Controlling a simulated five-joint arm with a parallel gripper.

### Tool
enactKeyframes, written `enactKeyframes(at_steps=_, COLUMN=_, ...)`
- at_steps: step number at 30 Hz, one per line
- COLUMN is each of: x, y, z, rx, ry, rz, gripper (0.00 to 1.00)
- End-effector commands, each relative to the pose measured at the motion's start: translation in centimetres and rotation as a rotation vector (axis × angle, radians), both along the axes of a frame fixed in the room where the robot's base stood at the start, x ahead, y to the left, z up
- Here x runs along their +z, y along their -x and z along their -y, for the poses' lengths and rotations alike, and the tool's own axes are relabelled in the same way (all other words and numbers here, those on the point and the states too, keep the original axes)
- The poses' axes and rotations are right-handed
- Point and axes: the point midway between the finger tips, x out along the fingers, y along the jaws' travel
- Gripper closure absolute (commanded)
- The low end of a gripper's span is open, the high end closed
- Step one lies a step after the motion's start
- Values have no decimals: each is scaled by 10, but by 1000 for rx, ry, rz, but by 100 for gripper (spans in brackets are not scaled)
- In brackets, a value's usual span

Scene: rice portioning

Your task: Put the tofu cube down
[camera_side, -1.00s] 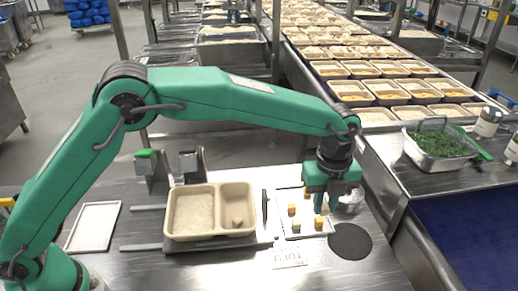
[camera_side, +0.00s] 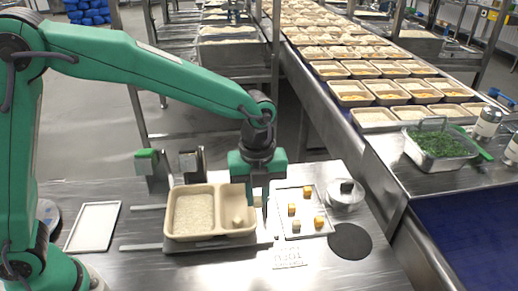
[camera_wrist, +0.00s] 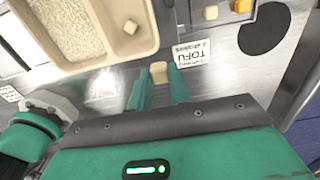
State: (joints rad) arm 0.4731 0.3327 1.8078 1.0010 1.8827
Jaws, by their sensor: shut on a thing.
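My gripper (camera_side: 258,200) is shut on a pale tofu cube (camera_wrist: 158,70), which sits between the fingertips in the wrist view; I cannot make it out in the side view. My gripper is raised, near the right edge of the beige two-compartment tray (camera_side: 212,238). Rice (camera_side: 193,213) fills the tray's left compartment. Another pale tofu cube (camera_side: 240,220) lies in the right compartment, and it also shows in the wrist view (camera_wrist: 131,27).
Right of the tray, a white board (camera_side: 309,230) carries several pale and orange cubes (camera_side: 319,221). An empty white plate (camera_side: 93,227) lies at left.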

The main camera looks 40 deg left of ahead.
Motion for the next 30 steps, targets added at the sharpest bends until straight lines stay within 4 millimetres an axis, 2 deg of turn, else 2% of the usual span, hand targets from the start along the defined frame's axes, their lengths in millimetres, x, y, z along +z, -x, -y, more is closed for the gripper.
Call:
enactKeyframes(at_steps=6, x=0, y=21, z=-21, rx=1, ry=1, rz=1, gripper=100)
enactKeyframes(at_steps=15, x=-1, y=28, z=-28, rx=0, ry=0, rz=0, gripper=100)
enactKeyframes(at_steps=23, x=-10, y=19, z=-38, rx=4, ry=0, rz=-1, gripper=100)
enactKeyframes(at_steps=30, x=-31, y=-5, z=-65, rx=5, ry=-1, rz=-2, gripper=100)
